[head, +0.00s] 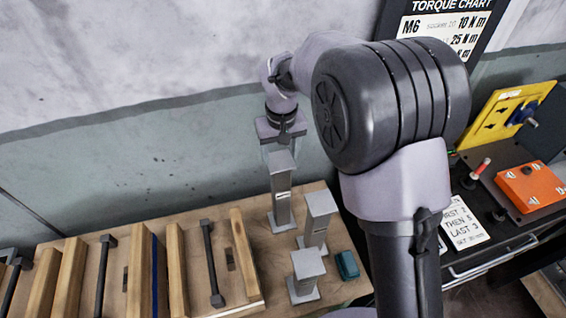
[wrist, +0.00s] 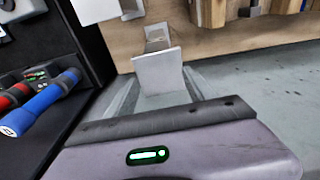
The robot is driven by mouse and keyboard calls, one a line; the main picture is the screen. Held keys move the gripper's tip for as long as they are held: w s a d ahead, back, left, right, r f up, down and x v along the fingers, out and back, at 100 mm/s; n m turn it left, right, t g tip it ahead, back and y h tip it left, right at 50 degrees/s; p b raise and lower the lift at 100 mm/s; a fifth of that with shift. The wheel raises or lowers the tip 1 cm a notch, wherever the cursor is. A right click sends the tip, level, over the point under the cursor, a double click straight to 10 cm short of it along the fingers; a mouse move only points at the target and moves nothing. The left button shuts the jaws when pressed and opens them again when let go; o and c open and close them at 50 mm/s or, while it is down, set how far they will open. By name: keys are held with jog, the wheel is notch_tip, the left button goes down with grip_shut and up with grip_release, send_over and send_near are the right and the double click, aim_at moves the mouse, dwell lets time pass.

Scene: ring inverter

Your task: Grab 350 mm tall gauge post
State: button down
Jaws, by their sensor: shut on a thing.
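Three grey metal gauge posts on square feet stand at the right end of the wooden bench. The tallest gauge post (head: 282,192) is at the back, upright. The middle-height post (head: 318,218) and the shortest post (head: 306,272) stand in front of it. My gripper (head: 281,148) is at the top of the tallest post, its fingers pointing down. In the wrist view the post's pale square top (wrist: 158,72) sits between the two fingers of my gripper (wrist: 160,88), which is shut on it. The finger contact is partly hidden.
Wooden racks (head: 180,265) with dark bolts fill the bench's left. A teal block (head: 346,265) lies right of the posts. A black cart with an orange box (head: 531,186) and a yellow panel (head: 507,112) stands right. A blue-handled tool (wrist: 42,103) shows in the wrist view.

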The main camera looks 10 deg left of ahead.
jog(key=shift+s+d+f+g+h+p, duration=0.1)
jog(key=shift+f+g+h+p, duration=0.15)
jog(key=shift+g+h+p, duration=0.3)
jog(key=shift+r+y+p, duration=0.25)
jog(key=shift+r+p, duration=0.05)
jog(key=shift+r, duration=1.2)
jog(key=shift+c, duration=2.2)
grip_release()
jog(key=shift+r, duration=0.15)
jog(key=shift+r, duration=0.1)
